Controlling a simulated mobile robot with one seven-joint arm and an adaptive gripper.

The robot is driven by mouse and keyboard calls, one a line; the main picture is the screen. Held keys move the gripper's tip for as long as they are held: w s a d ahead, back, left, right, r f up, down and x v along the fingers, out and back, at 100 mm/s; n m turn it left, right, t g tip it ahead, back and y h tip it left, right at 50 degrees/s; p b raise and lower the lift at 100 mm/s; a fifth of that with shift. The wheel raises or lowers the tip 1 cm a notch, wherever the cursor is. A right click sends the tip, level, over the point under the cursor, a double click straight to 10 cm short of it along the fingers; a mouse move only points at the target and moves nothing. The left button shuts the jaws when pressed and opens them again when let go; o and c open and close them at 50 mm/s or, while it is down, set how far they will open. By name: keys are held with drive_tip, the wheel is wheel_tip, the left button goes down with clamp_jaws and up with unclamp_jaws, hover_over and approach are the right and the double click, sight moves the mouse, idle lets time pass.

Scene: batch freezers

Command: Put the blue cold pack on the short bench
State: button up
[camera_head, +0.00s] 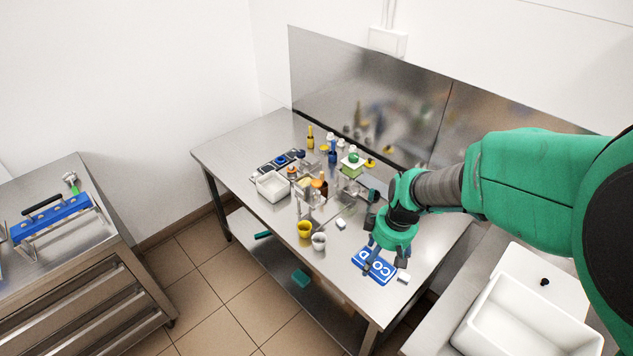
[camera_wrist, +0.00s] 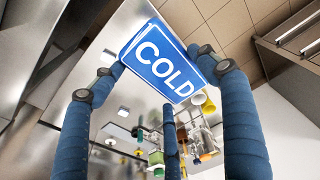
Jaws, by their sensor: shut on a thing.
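The blue cold pack (camera_head: 371,266), a flat slab with white "COLD" lettering, is in my gripper (camera_head: 381,257) over the right front part of the middle steel table (camera_head: 262,127). In the wrist view the pack (camera_wrist: 160,58) lies between the blue fingers of my gripper (camera_wrist: 165,75), which are shut on it. The tabletop and its small objects show behind it, so it appears raised. A steel unit with drawers (camera_head: 118,262) stands at left, and a steel surface (camera_head: 424,338) at right. I cannot tell which is the short bench.
Several bottles, a white tray (camera_head: 272,187), a yellow cup (camera_head: 304,229) and a white cup (camera_head: 319,241) crowd the middle table. A white bin (camera_head: 520,325) is at right.

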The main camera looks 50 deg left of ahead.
wheel_tip(320, 180, down, 15)
drive_tip(key=shift+w+r, duration=0.1)
drive_tip(key=shift+w, duration=0.1)
idle(0.5)
drive_tip(key=w+a, duration=0.3)
drive_tip(key=w+a+f, duration=0.1)
drive_tip(key=w+a, duration=0.7)
drive_tip(key=shift+a+f+b, duration=0.15)
drive_tip(key=shift+f+b, duration=0.1)
drive_tip(key=shift+b, duration=0.15)
drive_tip(key=shift+f, duration=0.15)
drive_tip(key=shift+f, duration=1.65)
drive_tip(key=shift+b, duration=0.3)
drive_tip(key=o, duration=1.3)
drive_tip(key=shift+f, duration=0.15)
